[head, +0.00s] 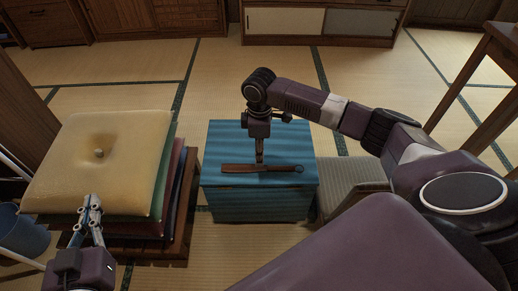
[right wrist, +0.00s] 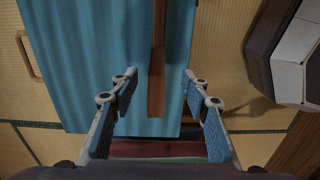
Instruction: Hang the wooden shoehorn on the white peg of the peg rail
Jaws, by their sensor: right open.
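The wooden shoehorn (head: 240,168) lies on top of the blue striped box (head: 225,145), its long side running left to right in the head view. A small dark ring shows at its right end. My right gripper (head: 259,158) points down just above the shoehorn's middle. In the right wrist view my right gripper (right wrist: 160,95) is open, with the shoehorn (right wrist: 157,75) showing between its spread fingers. My left gripper (head: 92,204) is at the front edge of the cushion stack; its jaw gap is unclear. No peg rail or white peg is in view.
A stack of cushions (head: 105,135) stands left of the box on a low wooden base. A grey cushion (head: 345,180) is right of the box, and a blue bucket (head: 20,235) is at far left. Cabinets (head: 285,22) line the back; tatami behind the box is clear.

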